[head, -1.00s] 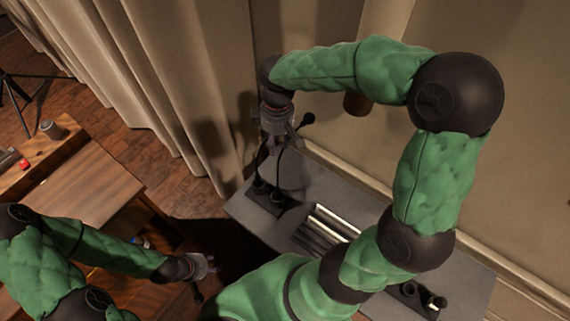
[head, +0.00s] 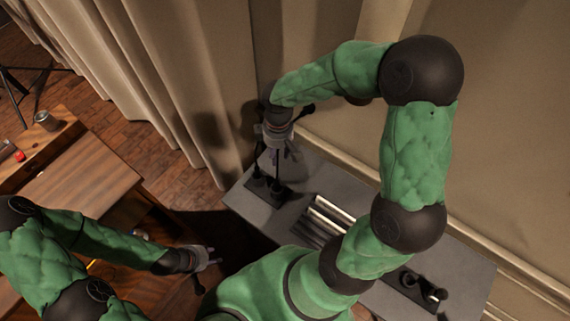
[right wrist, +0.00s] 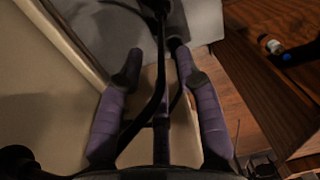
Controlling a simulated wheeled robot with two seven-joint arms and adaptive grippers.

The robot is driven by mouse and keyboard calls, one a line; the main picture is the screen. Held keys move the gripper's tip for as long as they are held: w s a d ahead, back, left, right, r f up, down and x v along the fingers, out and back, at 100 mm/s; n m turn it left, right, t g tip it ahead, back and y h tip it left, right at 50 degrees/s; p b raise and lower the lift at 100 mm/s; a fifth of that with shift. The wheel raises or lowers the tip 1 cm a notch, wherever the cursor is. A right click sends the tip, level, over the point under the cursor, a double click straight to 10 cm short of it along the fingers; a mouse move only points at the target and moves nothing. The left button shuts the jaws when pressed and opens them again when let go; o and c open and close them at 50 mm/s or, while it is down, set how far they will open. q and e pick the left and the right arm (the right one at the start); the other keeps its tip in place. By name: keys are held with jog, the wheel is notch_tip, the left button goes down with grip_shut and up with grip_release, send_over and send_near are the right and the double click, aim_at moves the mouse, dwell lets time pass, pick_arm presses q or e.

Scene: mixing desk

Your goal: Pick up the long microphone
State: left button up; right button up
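A black microphone unit (head: 262,188) stands on the grey desk (head: 238,198) at its far left corner, with thin dark stalks rising from its base. A dark microphone head (head: 308,108) shows just right of my right gripper (head: 276,156). That gripper points down over the unit. In the right wrist view its purple fingers (right wrist: 158,68) are apart, with a dark curved stalk (right wrist: 158,92) between them and no clear grip on it. Which stalk is the long microphone's is hard to tell. My left gripper (head: 213,257) is open and empty, left of the desk.
Silver bars (head: 330,212) lie mid-desk. Another black unit (head: 420,286) stands at the desk's right end. A wall runs close behind the desk and a curtain (head: 175,80) hangs to its left. A wooden table (head: 85,185) with a can (head: 45,119) is at left.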

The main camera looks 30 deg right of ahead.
grip_shut()
jog(key=shift+r, duration=0.1)
dwell(0.3)
